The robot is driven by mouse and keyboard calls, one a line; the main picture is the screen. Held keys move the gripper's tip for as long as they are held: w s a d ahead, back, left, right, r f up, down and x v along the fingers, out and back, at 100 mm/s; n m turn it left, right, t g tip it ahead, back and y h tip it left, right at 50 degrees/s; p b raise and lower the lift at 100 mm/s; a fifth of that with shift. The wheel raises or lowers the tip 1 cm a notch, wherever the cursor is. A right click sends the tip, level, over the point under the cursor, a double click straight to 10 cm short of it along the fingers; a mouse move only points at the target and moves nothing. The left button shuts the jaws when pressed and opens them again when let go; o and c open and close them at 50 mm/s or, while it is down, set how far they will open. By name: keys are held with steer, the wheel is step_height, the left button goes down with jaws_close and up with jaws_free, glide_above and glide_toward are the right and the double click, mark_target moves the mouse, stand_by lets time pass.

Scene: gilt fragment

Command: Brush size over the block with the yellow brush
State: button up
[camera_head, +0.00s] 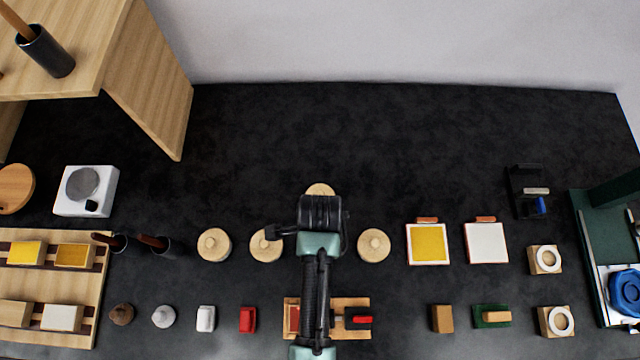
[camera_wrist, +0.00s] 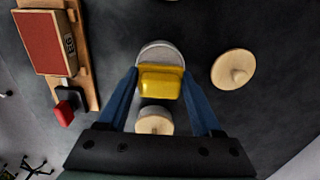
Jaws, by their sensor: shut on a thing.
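In the wrist view my gripper (camera_wrist: 161,80) has its two blue fingers closed on a yellow piece (camera_wrist: 160,84) with a pale grey rounded edge (camera_wrist: 160,47), which appears to be the yellow brush. The block (camera_wrist: 43,42), red on its upper face with a dark mark on its side, lies in a wooden holder (camera_wrist: 84,70) left of the fingers, apart from them. In the head view the block (camera_head: 293,318) and holder (camera_head: 342,302) are at the front centre, partly hidden by my arm. My gripper (camera_head: 320,213) is behind them; its fingers and the brush are hidden there.
Round knobbed wooden lids (camera_head: 214,245) (camera_head: 373,245) stand in a row around my gripper; one (camera_wrist: 154,122) is between my fingers' bases in the wrist view. Dark cups (camera_head: 168,247) and a rack (camera_head: 55,284) are left. Yellow (camera_head: 427,243) and white tiles (camera_head: 486,242) are right. The back is clear.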

steer(key=shift+f, duration=0.6)
stand_by(1.7)
step_height(320, 180, up, 7)
steer(key=p, duration=0.7)
steer(key=shift+r+p, duration=0.15)
steer(key=shift+p, duration=0.15)
stand_by(0.7)
steer(key=shift+w+f+n+b, duration=0.25)
steer(key=shift+n+b, duration=0.15)
steer(key=shift+b, duration=0.1)
steer(key=shift+w+d+f+n+b, duration=0.15)
steer(key=shift+w+n+b, duration=0.2)
steer(key=shift+n+b, duration=0.25)
steer(key=w+r+n+b, duration=0.1)
steer(key=w+n+b, duration=0.5)
steer(key=n, duration=1)
steer(key=b, duration=0.3)
steer(key=shift+a+r+b, duration=0.2)
steer(key=shift+b, duration=0.15)
